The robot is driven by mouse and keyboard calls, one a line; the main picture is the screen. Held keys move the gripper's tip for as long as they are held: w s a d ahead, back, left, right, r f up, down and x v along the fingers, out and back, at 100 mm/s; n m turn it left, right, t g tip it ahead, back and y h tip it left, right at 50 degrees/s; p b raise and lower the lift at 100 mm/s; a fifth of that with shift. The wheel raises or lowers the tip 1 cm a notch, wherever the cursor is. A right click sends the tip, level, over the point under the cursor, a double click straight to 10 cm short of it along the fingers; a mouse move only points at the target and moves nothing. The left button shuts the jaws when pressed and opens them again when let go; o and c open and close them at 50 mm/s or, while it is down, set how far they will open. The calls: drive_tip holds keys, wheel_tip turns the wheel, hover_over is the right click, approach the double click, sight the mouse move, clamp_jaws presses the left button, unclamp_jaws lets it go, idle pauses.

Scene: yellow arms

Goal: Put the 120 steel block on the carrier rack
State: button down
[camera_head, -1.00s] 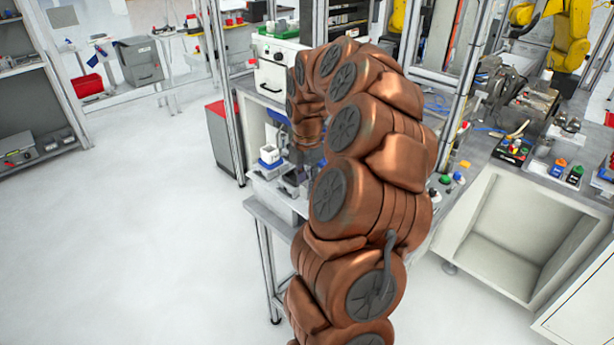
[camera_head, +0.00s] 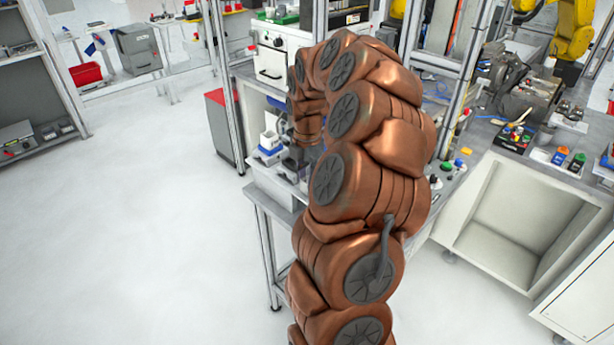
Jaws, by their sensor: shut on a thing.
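My gripper (camera_head: 297,157) is small and dark in the picture, below the end of my copper-coloured arm, over the left part of the workbench. It is shut on a grey piece, which I take to be the 120 steel block (camera_head: 288,172); its outline blends with the gripper and its marking cannot be read. White and blue blocks (camera_head: 269,147) stand just left of the gripper. I cannot make out the carrier rack for certain; my arm hides much of the bench behind it.
A white machine (camera_head: 276,66) stands at the back of the bench. Metal frame posts (camera_head: 234,95) rise beside it. On the right, a counter holds small coloured bottles (camera_head: 569,160) above an open white cabinet (camera_head: 505,225). The floor on the left is clear.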

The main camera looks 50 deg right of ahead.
drive_tip(key=shift+f, duration=0.35)
drive_tip(key=c, duration=0.8)
unclamp_jaws()
drive_tip(key=shift+o, duration=0.2)
drive_tip(key=shift+r, duration=0.1)
drive_tip(key=shift+r+p, duration=1.05)
drive_tip(key=shift+r, duration=2.35)
